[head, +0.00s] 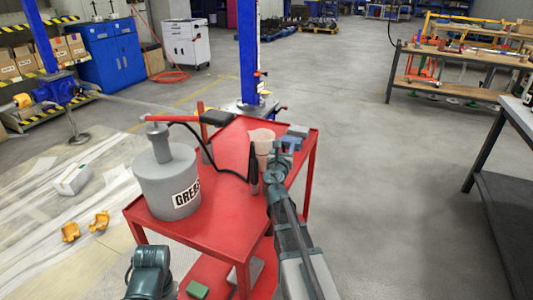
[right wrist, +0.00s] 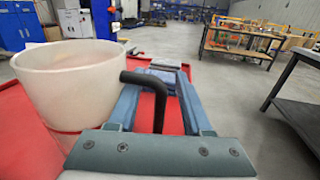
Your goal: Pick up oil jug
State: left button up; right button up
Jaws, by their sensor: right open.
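The oil jug (head: 262,136) is a pale, translucent, open-topped vessel near the far right part of the red cart's top. It fills the left of the right wrist view (right wrist: 68,85). A black bent bar (right wrist: 150,78), apparently its handle, reaches right from the jug's side and turns down. My right gripper (head: 283,160) is at the cart's right edge, close beside the jug. In the right wrist view its two fingers (right wrist: 160,95) are apart, with the bar's downward part showing between them. Contact cannot be told. My left gripper is out of view; only part of that arm shows.
On the red cart (head: 225,220) stand a grey grease drum (head: 168,185) with a black hose and a dark slim upright item (head: 253,165) near the jug. A blue-grey block (head: 297,131) lies behind my gripper. A workbench (head: 455,65) stands far right; the floor between is clear.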

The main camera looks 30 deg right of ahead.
jog(key=shift+w+d, duration=0.1)
jog(key=shift+c, duration=0.3)
grip_shut()
dwell(1.1)
